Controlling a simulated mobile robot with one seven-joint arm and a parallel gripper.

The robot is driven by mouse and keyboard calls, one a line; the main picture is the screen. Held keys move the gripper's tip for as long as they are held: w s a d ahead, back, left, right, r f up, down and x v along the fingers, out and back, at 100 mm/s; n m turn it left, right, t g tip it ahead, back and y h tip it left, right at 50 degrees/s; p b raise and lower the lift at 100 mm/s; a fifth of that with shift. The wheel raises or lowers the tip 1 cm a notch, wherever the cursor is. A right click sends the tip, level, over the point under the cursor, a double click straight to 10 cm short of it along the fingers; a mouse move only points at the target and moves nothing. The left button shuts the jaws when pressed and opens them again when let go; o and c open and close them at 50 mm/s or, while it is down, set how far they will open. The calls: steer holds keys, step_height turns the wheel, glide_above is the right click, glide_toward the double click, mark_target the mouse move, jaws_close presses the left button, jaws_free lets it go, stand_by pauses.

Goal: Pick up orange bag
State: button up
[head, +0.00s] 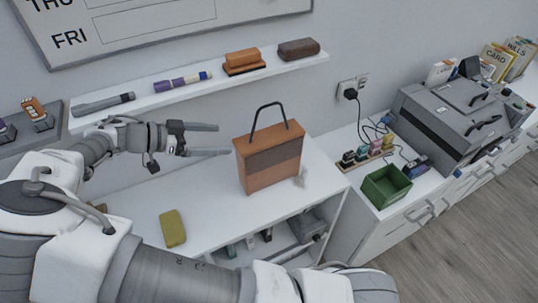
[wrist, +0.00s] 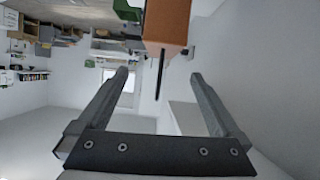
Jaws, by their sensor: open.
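The orange bag (head: 269,158) stands upright on the white desk top, with a darker band across its front and a thin dark handle arching above it. My gripper (head: 224,140) is open and empty, just left of the bag, its two fingers pointing toward it and apart from it. In the wrist view the bag (wrist: 167,22) shows at the top, partly cut off by the frame edge, with its dark handle hanging down in the picture. The bag lies beyond the open fingertips of my gripper (wrist: 158,76).
A yellow-green block (head: 172,228) lies on the white desk (head: 215,212). A wall shelf (head: 212,85) with markers and erasers runs behind. A green bin (head: 387,186) and grey machine (head: 455,125) stand at right.

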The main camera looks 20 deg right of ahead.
steer(key=p, duration=0.2)
glide_toward(265, 136)
steer(key=shift+t, duration=0.3)
steer(key=x, duration=0.6)
steer(key=shift+s+f, duration=0.15)
steer(key=shift+f, duration=0.05)
steer(key=shift+p+x, duration=0.4)
steer(key=shift+x, duration=2.3)
steer(key=shift+s+r, duration=0.1)
steer(key=shift+s, duration=0.05)
steer(key=shift+r+h, duration=0.1)
steer(key=shift+h, duration=0.2)
jaws_close()
